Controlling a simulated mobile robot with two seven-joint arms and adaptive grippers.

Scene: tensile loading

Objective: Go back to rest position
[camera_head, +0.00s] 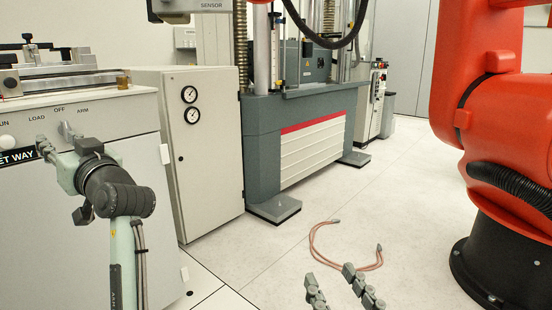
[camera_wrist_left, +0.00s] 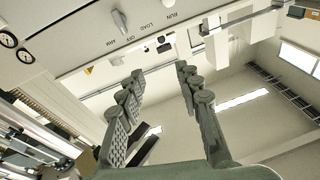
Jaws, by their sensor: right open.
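My left gripper (camera_head: 55,148) is in front of the panel of the grey cabinet (camera_head: 85,107), just below a selector knob (camera_head: 67,131) marked LOAD, OFF and ARM. In the left wrist view the fingers of the left gripper (camera_wrist_left: 160,72) stand apart with nothing between them. The knob also shows there (camera_wrist_left: 119,22), beyond and apart from the fingertips. My right gripper (camera_head: 335,288) is open and empty at the bottom of the head view, above the floor. Its arm is out of the picture.
A grey cabinet with two gauges (camera_head: 205,150) stands beside a testing machine (camera_head: 310,140). A large red robot arm (camera_head: 490,110) stands on a black base at the right. A reddish cable (camera_head: 325,258) lies on the floor near my right gripper. The floor in the middle is otherwise clear.

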